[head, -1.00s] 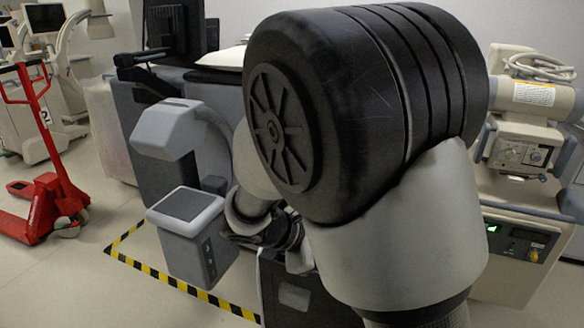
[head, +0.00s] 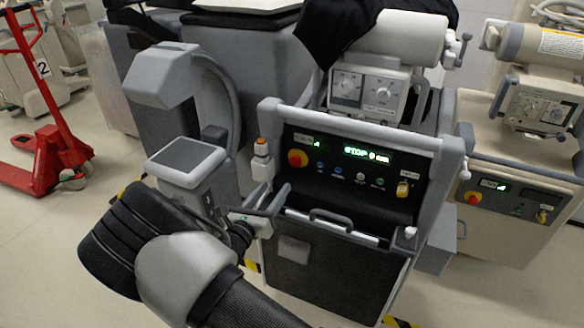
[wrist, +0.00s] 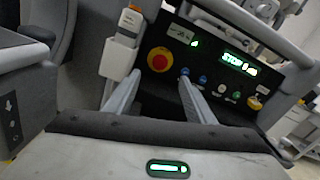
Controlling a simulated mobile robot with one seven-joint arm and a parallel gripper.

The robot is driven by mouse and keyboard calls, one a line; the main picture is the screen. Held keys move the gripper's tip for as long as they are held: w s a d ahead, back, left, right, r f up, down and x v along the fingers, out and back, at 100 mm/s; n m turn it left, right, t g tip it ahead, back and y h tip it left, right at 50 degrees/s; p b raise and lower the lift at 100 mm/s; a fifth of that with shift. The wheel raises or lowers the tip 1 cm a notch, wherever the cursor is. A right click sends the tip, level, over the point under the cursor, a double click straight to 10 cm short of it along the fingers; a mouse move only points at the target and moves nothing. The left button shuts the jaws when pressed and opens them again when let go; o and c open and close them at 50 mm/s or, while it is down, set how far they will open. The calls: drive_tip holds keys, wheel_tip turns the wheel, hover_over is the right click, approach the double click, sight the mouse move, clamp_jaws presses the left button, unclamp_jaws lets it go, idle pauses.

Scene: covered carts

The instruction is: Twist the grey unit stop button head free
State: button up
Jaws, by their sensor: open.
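The grey unit (head: 432,152) stands in the middle of the head view with a dark control panel. Its stop button (head: 297,158) has a red head on a yellow base, at the panel's left end. The stop button also shows in the wrist view (wrist: 160,60), beyond and between the fingertips. My gripper (wrist: 159,77) is open and empty, its two grey fingers pointing at the panel. In the head view my gripper (head: 276,190) is below and left of the button, apparently short of it. The panel display (head: 366,151) glows green and reads STOP.
A white holder with an orange-topped item (head: 261,160) is just left of the button. A handle (head: 331,215) crosses the front below. A beige unit (head: 520,230) with its own red button (head: 473,198) stands right. A grey pedestal (head: 186,162) stands left.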

sight(294, 163)
drive_tip(key=b+x, duration=0.1)
drive_tip(key=x, duration=1.1)
drive_tip(key=shift+w+d+b, duration=0.1)
drive_tip(key=shift+w+b, duration=0.2)
drive_tip(key=shift+b, duration=0.1)
drive_tip(key=c, duration=1.1)
drive_tip(key=shift+m, duration=0.3)
drive_tip(key=m, duration=0.3)
drive_tip(key=shift+d+f+b, duration=0.1)
drive_tip(key=shift+b, duration=0.2)
drive_tip(key=shift+m+b, duration=0.4)
drive_tip(key=shift+m, duration=1.1)
